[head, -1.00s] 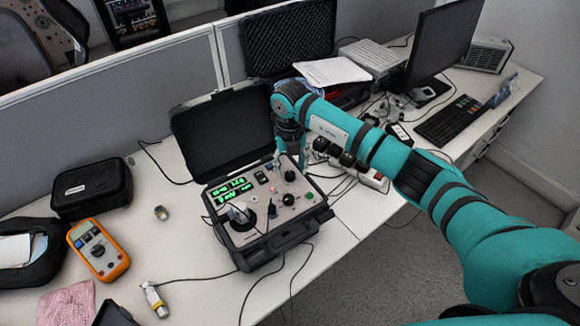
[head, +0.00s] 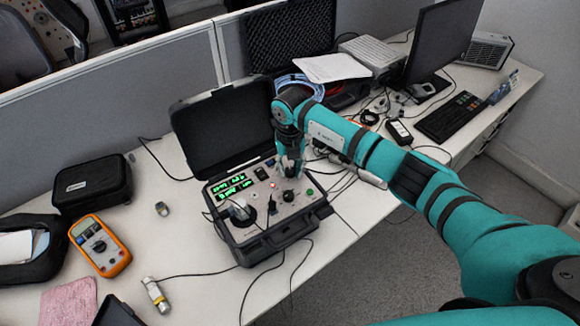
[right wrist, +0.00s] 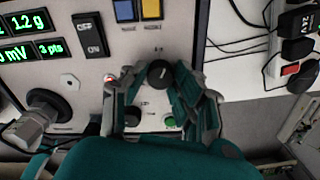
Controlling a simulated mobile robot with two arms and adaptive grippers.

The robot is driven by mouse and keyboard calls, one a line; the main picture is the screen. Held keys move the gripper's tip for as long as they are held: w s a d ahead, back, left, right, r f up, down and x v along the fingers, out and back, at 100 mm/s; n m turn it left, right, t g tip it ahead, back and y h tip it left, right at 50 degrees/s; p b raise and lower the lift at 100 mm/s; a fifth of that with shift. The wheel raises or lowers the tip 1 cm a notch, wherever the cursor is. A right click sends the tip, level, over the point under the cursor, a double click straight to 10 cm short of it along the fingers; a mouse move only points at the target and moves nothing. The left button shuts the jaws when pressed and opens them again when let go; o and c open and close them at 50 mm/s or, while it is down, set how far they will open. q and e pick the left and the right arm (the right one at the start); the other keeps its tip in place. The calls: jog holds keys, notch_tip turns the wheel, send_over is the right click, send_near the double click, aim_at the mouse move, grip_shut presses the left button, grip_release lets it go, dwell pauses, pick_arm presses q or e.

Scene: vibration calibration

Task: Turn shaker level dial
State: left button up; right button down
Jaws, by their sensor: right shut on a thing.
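The shaker level dial (right wrist: 158,72) is a black round knob with a light pointer mark, on the panel of the open calibrator case (head: 262,256). My right gripper (head: 291,172) comes down onto the panel from above. In the right wrist view its two teal and grey fingers (right wrist: 160,80) are on either side of the dial and shut on it. In the head view the gripper hides most of the dial. My left gripper is not in view.
A second black knob (right wrist: 132,116), a green button (right wrist: 171,122) and an OFF/ON switch (right wrist: 90,36) are close by. The shaker post (right wrist: 42,118) stands left on the panel. The raised lid (head: 222,130) is behind. A multimeter (head: 99,245) lies left.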

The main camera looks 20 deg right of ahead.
jog(key=shift+f+n+b, duration=0.1)
jog(key=shift+n+b, duration=0.5)
jog(key=shift+b, duration=0.2)
jog(key=n+b, duration=0.8)
jog(key=shift+f+n+b, duration=0.1)
jog(key=shift+n+b, duration=0.3)
jog(key=n+b, duration=0.4)
jog(key=n, duration=0.1)
jog(key=n+b, duration=0.2)
jog(key=n, duration=0.2)
jog(key=shift+b, duration=0.4)
jog(key=n, duration=0.1)
jog(key=n+b, duration=0.1)
jog(key=n, duration=0.1)
jog(key=shift+r+n+b, duration=0.2)
jog(key=shift+n+b, duration=0.1)
jog(key=n+b, duration=0.1)
jog(key=n, duration=0.3)
jog(key=shift+n, duration=0.3)
jog(key=shift+r+n+b, duration=0.15)
jog(key=shift+n+b, duration=0.4)
jog(key=shift+n, duration=1.45)
